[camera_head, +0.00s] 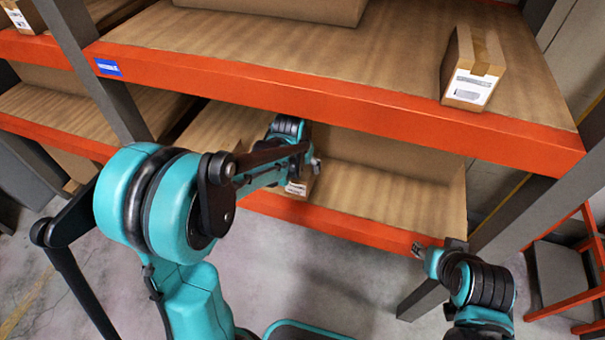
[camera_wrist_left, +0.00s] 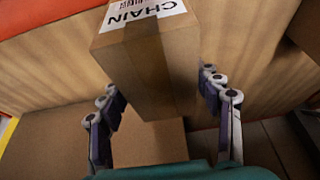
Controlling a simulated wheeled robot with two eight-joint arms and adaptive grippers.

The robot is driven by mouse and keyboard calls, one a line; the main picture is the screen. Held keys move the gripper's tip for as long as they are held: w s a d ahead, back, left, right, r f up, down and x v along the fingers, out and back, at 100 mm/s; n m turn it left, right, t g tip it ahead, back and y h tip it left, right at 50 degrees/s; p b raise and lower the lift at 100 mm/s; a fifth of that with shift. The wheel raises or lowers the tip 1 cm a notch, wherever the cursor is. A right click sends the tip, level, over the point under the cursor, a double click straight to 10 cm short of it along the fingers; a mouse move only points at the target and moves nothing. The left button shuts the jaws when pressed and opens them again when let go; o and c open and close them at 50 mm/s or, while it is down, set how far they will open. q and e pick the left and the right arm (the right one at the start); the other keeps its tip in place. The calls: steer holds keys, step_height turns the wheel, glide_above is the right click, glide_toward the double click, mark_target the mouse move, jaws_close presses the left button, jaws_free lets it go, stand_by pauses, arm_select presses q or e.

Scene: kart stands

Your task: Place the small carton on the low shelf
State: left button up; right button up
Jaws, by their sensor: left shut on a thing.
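The small carton (camera_head: 298,187) is brown with a white label and shows in part at the front of the low shelf (camera_head: 345,195). My left gripper (camera_head: 305,168) is shut on it; the arm hides much of the carton in the head view. In the left wrist view the carton (camera_wrist_left: 150,65) sits between the two fingers, its label facing up the picture. I cannot tell whether its underside touches the shelf. My right gripper (camera_head: 434,252) is in front of the shelf's right end, apart from the carton, and is too small to read as open or shut.
The upper shelf (camera_head: 300,60) with its orange front beam (camera_head: 340,107) overhangs my left forearm. Another labelled carton (camera_head: 473,70) stands on its right part. A grey post (camera_head: 540,215) bounds the rack at the right. The low shelf is bare to the right of my left gripper.

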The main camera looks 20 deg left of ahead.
arm_select(q)
steer(key=shift+w+f+b, duration=0.15)
steer(key=shift+f+b, duration=0.85)
steer(key=shift+f, duration=0.8)
steer(key=shift+r, duration=0.1)
steer(key=o, duration=1.6)
